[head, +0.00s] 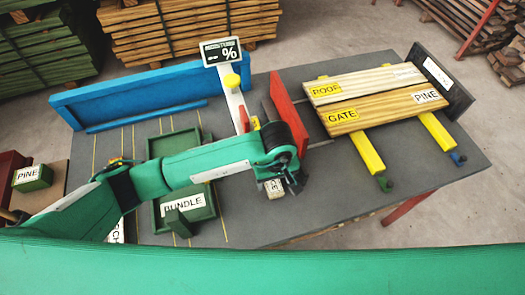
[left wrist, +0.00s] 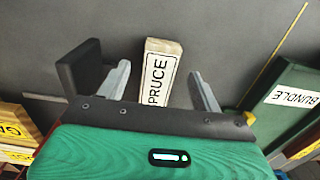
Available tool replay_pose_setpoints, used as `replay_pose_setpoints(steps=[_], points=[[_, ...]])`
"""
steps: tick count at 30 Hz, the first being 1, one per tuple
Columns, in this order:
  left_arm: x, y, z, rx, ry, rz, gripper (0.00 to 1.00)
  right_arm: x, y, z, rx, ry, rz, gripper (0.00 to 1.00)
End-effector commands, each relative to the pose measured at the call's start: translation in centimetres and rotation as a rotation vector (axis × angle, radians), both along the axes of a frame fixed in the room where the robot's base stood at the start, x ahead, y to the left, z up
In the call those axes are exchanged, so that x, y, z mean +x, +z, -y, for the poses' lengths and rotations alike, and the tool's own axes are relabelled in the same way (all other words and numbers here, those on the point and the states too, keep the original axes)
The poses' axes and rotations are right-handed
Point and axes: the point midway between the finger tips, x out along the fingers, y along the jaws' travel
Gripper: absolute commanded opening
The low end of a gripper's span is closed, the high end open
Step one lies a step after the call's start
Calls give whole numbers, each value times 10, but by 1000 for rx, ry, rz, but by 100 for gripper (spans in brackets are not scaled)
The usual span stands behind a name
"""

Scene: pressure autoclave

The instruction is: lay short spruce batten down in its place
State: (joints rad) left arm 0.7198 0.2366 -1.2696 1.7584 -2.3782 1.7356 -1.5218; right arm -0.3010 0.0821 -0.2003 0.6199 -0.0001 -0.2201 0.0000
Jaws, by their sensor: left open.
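The short spruce batten (left wrist: 158,75), pale with a label reading "PRUCE" as far as it shows, lies on the grey tabletop in the left wrist view. My left gripper (left wrist: 163,85) is open, with one finger on each side of the batten and a gap on both sides. The batten's near end is hidden by the gripper body. In the head view my left gripper (head: 281,184) is over the table's middle, and a small pale end of the batten (head: 275,189) shows below it. My right gripper is not in view.
A green tray labelled BUNDLE (head: 207,200) is left of the gripper. A red upright board (head: 290,109) and moisture sign (head: 221,51) stand behind it. Boards labelled ROOF and GATE (head: 375,95) lie on yellow bars at right. Bare tabletop (head: 330,195) lies right of the gripper.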

Motion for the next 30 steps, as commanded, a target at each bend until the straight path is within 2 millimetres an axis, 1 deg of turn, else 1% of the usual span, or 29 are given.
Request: replay_pose_setpoints(steps=[1,3,6,13,14,15,20,21,22,23,30], points=[[-1,-6,0,-1,3,-3,66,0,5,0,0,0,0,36],[0,-13,0,0,2,-2,66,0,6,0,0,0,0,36],[0,-19,0,-1,2,-1,66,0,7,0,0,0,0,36],[1,-21,0,-1,1,1,66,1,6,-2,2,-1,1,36],[1,-21,0,-1,1,1,62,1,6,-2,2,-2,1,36],[1,-21,0,-1,1,0,55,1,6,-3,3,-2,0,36],[1,-21,0,-1,1,0,23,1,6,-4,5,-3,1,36],[1,-21,0,-1,1,0,15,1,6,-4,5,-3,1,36],[1,-20,0,-2,1,2,14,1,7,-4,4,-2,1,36],[1,-20,0,-2,1,2,10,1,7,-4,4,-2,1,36],[1,-17,0,-2,0,3,10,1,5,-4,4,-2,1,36]])
